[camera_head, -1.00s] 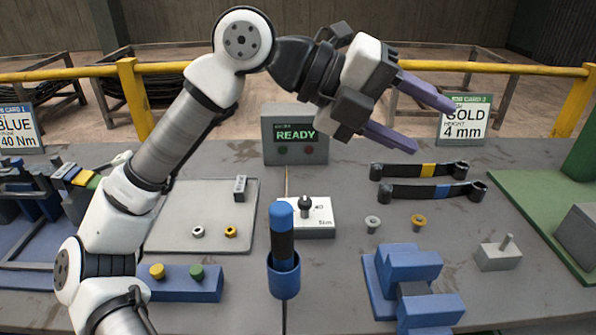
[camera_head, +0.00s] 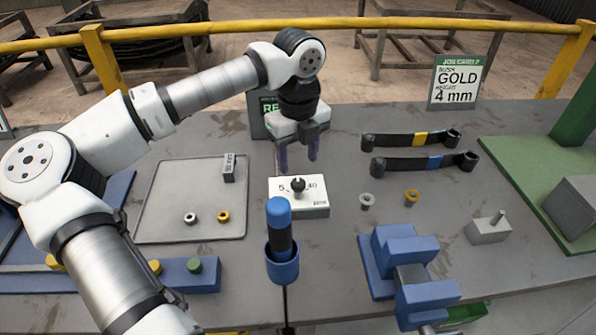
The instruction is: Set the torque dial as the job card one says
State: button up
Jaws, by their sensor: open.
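The torque dial is a black knob (camera_head: 298,185) on a white-topped box (camera_head: 314,203) in the middle of the bench. Marks reading 5 and 40 show beside the knob; its exact pointing is too small to tell. My gripper (camera_head: 297,165) points down with its purple fingers apart and empty, above and just behind the knob as seen here. I cannot tell whether it touches the box. Job card one is not clearly in view; only a white card edge (camera_head: 4,130) shows at the far left.
A blue-handled tool stands in a blue holder (camera_head: 283,268) in front of the dial. A grey tray (camera_head: 160,215) lies left, two dark wrenches (camera_head: 425,163) right, and a blue fixture (camera_head: 375,275) front right.

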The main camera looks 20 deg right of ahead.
aim_at(298, 182)
notch_tip(298, 182, down, 6)
jog(key=shift+f+p, duration=0.1)
jog(key=shift+p, duration=0.45)
jog(key=shift+c, duration=0.3)
jog(key=c, duration=0.9)
